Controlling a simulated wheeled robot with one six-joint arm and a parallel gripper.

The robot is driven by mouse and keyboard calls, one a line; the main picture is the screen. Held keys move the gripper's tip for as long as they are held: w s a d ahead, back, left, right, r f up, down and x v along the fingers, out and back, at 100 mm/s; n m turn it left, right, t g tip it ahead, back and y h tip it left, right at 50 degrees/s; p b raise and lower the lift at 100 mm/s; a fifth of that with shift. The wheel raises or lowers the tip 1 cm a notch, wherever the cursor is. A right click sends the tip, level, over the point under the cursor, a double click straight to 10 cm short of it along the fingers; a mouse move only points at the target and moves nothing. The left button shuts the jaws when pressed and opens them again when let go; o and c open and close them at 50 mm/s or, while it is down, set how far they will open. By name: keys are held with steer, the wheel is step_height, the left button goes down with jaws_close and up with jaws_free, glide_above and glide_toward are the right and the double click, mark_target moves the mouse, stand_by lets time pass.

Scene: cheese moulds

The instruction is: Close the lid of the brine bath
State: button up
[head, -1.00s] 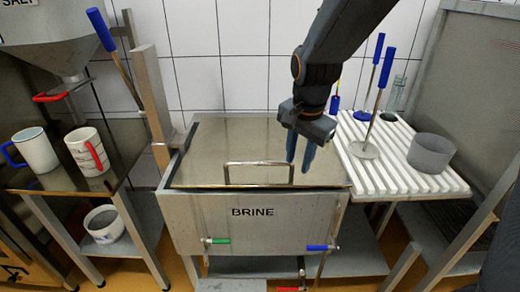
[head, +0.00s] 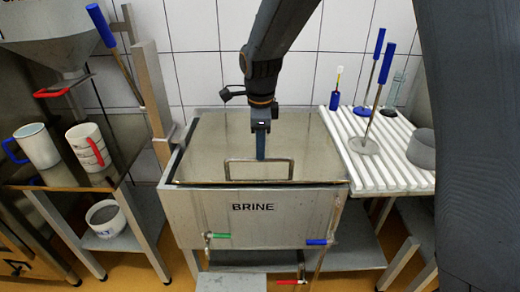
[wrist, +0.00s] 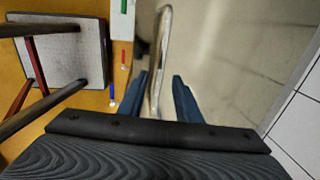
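The brine bath (head: 200,215) is a steel tank marked BRINE in the middle of the head view. Its lid (head: 215,140) lies flat or nearly flat over the top. A thin dark line runs under its front edge, and I cannot tell whether a small gap is left there. A handle (head: 231,170) stands up near the lid's front edge. My gripper (head: 260,157) points down at the handle's top bar. In the wrist view its two blue fingers (wrist: 161,88) are apart, with the handle (wrist: 163,45) between them, and I see no firm contact.
A white slatted rack (head: 365,172) with blue-handled tools stands right of the bath. Two mugs sit on a table (head: 120,150) at left, below a steel hopper (head: 50,40). Green (head: 221,236) and blue (head: 317,242) valve handles stick out at the bath's front.

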steer(key=shift+w+f, duration=0.15)
steer(key=shift+f, duration=0.95)
jaws_close()
steer(key=shift+f, duration=0.75)
steer(key=c, duration=0.5)
jaws_free()
steer(key=shift+r, duration=0.15)
steer(key=o, duration=0.5)
